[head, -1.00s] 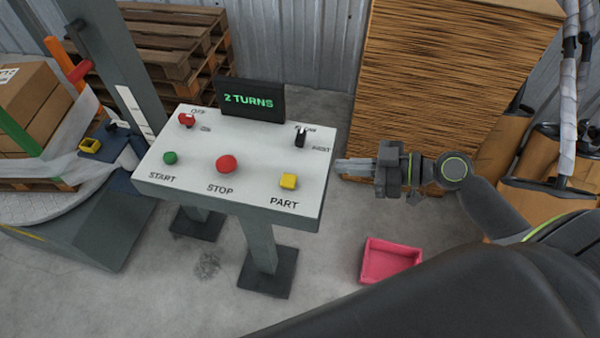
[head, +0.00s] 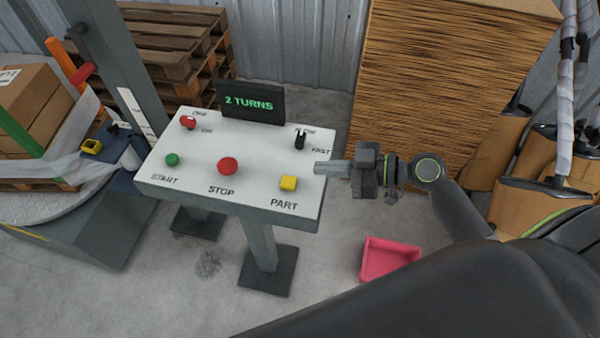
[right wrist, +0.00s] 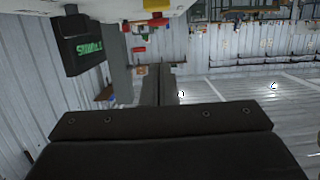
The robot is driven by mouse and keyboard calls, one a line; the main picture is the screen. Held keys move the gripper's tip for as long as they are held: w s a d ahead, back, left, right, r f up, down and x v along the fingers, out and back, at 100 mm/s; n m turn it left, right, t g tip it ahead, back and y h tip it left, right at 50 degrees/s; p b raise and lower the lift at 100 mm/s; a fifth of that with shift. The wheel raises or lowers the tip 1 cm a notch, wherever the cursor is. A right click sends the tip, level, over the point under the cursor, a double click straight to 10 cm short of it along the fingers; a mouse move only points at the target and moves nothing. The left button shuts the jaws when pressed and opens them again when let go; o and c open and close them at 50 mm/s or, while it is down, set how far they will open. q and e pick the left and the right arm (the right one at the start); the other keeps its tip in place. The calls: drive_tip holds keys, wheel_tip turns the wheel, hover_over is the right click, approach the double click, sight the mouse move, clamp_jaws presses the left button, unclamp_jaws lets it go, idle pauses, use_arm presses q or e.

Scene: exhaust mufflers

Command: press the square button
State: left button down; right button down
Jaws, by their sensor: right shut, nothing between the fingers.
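The square button is the yellow one (head: 288,183) above the label PART, at the front right of the white control panel (head: 245,150). My right gripper (head: 318,168) is shut and empty. In the head view its fingertips show at the panel's right edge, up and to the right of the yellow button and apart from it. My left gripper is not in view.
The panel also carries a green START button (head: 172,160), a red STOP button (head: 228,166), a red knob (head: 188,122), a black switch (head: 300,139) and a display (head: 250,102) reading 2 TURNS. A pink bin (head: 390,260) lies on the floor.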

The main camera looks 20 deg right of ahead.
drive_tip(key=p, duration=0.3)
hover_over(300, 188)
drive_tip(key=shift+s+d+f, duration=0.1)
drive_tip(key=shift+d+f, duration=0.1)
drive_tip(key=shift+f, duration=0.2)
drive_tip(key=f, duration=0.3)
drive_tip(key=shift+a, duration=0.25)
drive_tip(key=shift+f+p, duration=0.35)
drive_tip(key=shift+f, duration=0.45)
